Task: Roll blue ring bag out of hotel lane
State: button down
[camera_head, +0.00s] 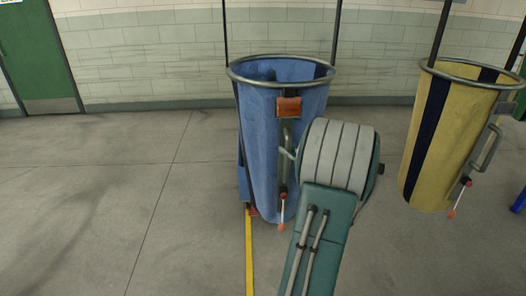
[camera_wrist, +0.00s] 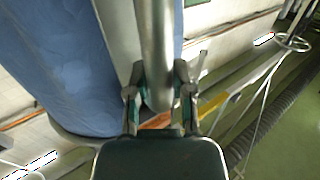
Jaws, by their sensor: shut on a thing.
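The blue ring bag (camera_head: 258,150) hangs upright from overhead straps, its mouth held open by a round metal ring (camera_head: 233,75). An orange patch (camera_head: 289,107) and a grey metal handle (camera_head: 285,135) are on its near side. My arm reaches up to this side and hides part of the bag. In the wrist view, my gripper (camera_wrist: 160,90) is shut on the grey handle bar (camera_wrist: 155,40), one finger on each side. The blue bag cloth (camera_wrist: 60,60) fills the left there. In the head view my fingers are mostly hidden by my arm.
A yellow ring bag (camera_head: 430,140) hangs to the right, with a floor gap between. A yellow line (camera_head: 249,260) runs along the floor towards the blue bag. Open grey floor (camera_head: 90,210) lies left. A block wall (camera_head: 150,60) and green door (camera_head: 40,50) stand behind.

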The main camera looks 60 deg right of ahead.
jog(key=s+d, duration=0.5)
jog(key=s, duration=0.1)
jog(key=shift+s, duration=0.3)
jog(key=shift+d+r, duration=0.1)
jog(key=shift+c, duration=2.4)
grip_release()
jog(key=v, duration=1.2)
